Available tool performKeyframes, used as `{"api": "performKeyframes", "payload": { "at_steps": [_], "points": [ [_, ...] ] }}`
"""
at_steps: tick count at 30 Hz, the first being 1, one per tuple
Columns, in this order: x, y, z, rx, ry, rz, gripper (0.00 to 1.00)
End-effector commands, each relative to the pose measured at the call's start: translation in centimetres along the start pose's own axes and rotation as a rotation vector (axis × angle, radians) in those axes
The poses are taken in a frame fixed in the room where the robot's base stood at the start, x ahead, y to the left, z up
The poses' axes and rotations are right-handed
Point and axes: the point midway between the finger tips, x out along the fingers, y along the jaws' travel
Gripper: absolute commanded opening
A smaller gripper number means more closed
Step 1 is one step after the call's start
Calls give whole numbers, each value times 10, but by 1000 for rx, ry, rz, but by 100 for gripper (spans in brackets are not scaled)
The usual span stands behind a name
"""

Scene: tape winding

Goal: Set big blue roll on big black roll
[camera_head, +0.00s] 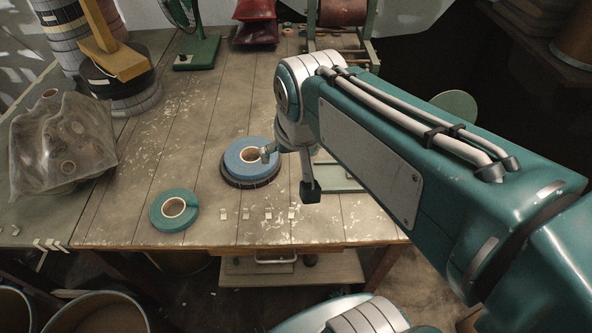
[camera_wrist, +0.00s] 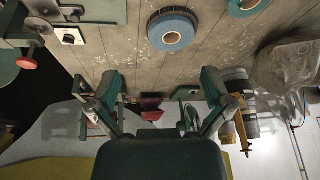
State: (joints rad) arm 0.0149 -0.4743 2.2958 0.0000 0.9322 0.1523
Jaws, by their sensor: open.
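The big blue roll (camera_head: 240,164), with a pale core, lies flat on the big black roll (camera_head: 262,182), whose dark rim shows below it. The wrist view also shows the blue roll (camera_wrist: 160,22) at the top, with a dark edge of the black roll around part of it. My gripper (camera_head: 290,170) is open and empty. In the head view one finger overlaps the blue roll's right edge and the other hangs to its right. In the wrist view the fingers (camera_wrist: 160,88) are spread wide and apart from both rolls.
A green roll (camera_head: 160,212) lies left of the stack. Small pale pieces (camera_head: 268,215) lie near the table's front edge. A clear plastic bag (camera_head: 62,145) and stacked rolls (camera_head: 135,100) stand at the left. A green fan (camera_head: 197,52) and a winding machine (camera_head: 340,38) stand behind.

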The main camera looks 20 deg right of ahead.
Motion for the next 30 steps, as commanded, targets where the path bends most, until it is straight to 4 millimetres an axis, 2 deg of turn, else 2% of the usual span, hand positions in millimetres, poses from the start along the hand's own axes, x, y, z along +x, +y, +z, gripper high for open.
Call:
{"api": "performKeyframes", "payload": {
  "at_steps": [6, 12, 30],
  "points": [
    [-11, 4, 43, -101, 66, -11, 100],
    [-12, 6, 64, -158, 100, -14, 100],
    [-12, 7, 67, -166, 103, -14, 100]
  ]
}}
